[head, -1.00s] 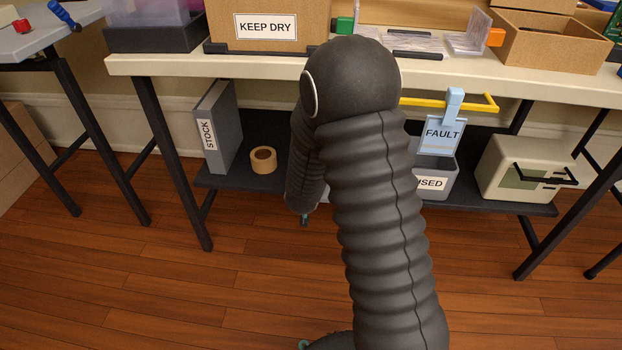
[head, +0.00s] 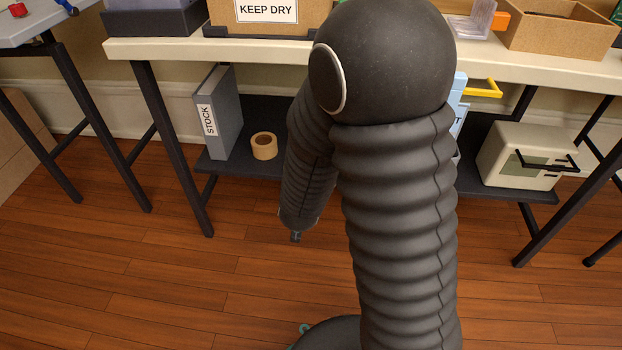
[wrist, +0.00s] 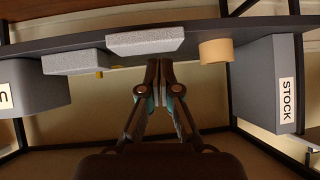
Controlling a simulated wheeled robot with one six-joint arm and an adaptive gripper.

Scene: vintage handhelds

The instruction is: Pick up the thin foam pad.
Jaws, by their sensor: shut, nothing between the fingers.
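Two flat light-grey slabs that look like foam pads lie on the dark lower shelf in the wrist view, which shows the shelf upside down. One grey slab (wrist: 75,62) is beside a grey bin. The other grey slab (wrist: 148,41) is nearer the tape roll. I cannot tell which is the thin foam pad. My gripper (wrist: 159,64) is shut and empty, its tips pointing at the shelf, apart from the slabs as far as I can tell. In the head view my gripper (head: 296,237) hangs low in front of the shelf; my arm hides the slabs there.
A tape roll (head: 264,146) and a STOCK binder (head: 217,112) stand on the lower shelf (head: 237,172). A cream device (head: 524,156) is at its right. The grey bin (wrist: 28,88) also shows in the wrist view. The workbench edge (head: 240,52) overhangs. The floor in front is clear.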

